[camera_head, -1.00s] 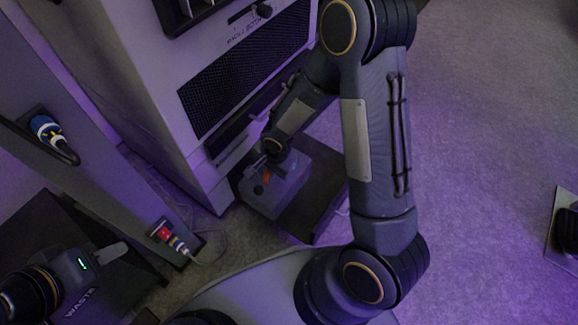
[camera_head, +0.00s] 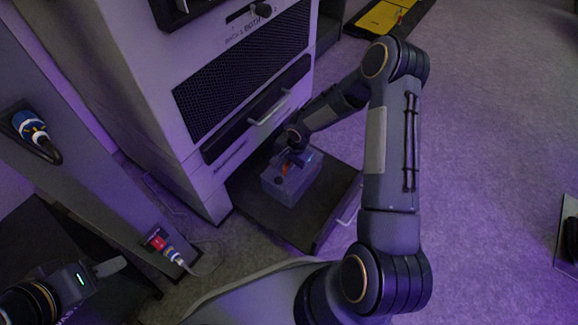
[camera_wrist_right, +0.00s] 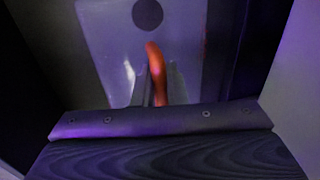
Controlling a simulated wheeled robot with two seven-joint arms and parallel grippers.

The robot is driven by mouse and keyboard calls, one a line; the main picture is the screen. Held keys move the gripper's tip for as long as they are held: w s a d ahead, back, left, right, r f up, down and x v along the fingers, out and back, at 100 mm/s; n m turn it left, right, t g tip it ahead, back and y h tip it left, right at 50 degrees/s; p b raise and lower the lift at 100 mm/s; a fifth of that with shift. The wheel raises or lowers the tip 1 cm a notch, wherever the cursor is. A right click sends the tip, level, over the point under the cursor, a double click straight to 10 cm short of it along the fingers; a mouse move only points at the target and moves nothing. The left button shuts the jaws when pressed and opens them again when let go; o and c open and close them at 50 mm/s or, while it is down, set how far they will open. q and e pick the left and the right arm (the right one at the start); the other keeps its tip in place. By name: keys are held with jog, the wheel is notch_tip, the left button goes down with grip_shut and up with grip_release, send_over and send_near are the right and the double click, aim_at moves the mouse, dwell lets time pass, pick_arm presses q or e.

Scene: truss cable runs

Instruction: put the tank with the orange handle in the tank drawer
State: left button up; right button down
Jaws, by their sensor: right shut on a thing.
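The grey tank (camera_head: 292,178) with the orange handle (camera_head: 285,169) is at the open, dark tank drawer (camera_head: 320,212), which is pulled out low from the cabinet. The tank is inside the drawer's outline, toward the cabinet side; I cannot tell if it touches the drawer floor. My right gripper (camera_head: 290,160) is at the tank's top, shut on the orange handle. In the right wrist view the handle (camera_wrist_right: 156,75) stands between the fingers (camera_wrist_right: 153,88), with the tank top (camera_wrist_right: 105,50) behind. My left gripper (camera_head: 108,267) is at the lower left, away from the tank; its finger gap is unclear.
The cabinet (camera_head: 150,90) has a mesh panel (camera_head: 245,75) and a closed drawer handle (camera_head: 270,108) above the open drawer. A post with a blue plug (camera_head: 30,128) and a red-lit plug (camera_head: 158,243) stands left.

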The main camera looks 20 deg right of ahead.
jog(key=shift+f, duration=0.7)
pick_arm(q)
jog(key=shift+f, duration=0.3)
pick_arm(e)
jog(key=shift+r, duration=0.1)
pick_arm(q)
jog(key=shift+f, duration=0.15)
pick_arm(e)
jog(key=c, duration=1.5)
grip_release()
jog(key=shift+o, duration=0.2)
